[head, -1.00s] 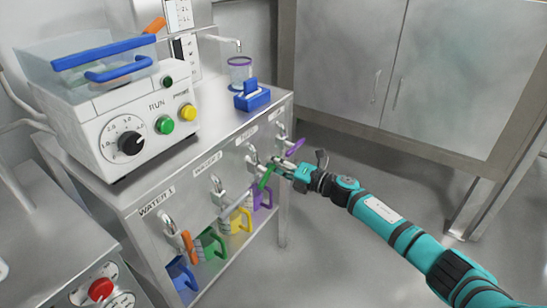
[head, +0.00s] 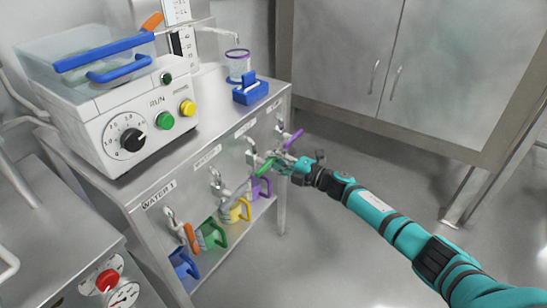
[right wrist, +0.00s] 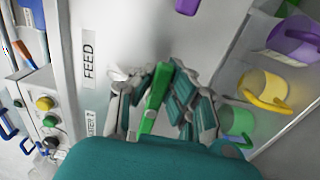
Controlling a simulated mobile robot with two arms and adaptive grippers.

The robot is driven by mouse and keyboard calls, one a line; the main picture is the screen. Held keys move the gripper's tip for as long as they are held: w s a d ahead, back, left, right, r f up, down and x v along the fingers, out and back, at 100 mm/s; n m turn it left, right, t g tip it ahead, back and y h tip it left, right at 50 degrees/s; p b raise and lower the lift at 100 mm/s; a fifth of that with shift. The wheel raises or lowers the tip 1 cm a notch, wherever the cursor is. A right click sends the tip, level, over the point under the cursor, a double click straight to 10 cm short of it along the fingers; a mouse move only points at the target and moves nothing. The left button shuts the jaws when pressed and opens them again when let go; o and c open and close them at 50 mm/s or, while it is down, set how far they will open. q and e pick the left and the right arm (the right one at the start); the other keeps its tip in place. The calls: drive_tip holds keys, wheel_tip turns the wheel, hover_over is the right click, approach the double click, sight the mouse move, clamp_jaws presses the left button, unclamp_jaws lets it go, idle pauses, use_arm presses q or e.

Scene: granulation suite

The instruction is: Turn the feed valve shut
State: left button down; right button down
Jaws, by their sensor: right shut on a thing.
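The feed valve's green lever (head: 265,167) is on the front of the steel cabinet, third from the left. The FEED label (right wrist: 89,62) shows near it in the right wrist view. My right gripper (head: 285,164) is at this lever. In the right wrist view the green lever (right wrist: 155,98) lies between the fingers, which are shut on it. The fingers hide part of the valve. My left gripper is not in view.
An orange lever (head: 192,237) and a grey lever (head: 236,192) are to the left, a purple lever (head: 293,138) to the right. Blue, green, yellow and purple mugs (head: 262,188) stand on the shelf below. The floor at right is open before a grey cupboard (head: 435,70).

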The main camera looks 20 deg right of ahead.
drive_tip(key=shift+f, duration=0.1)
drive_tip(key=c, duration=1.3)
unclamp_jaws()
drive_tip(key=shift+s+d, duration=0.1)
drive_tip(key=v, duration=1.2)
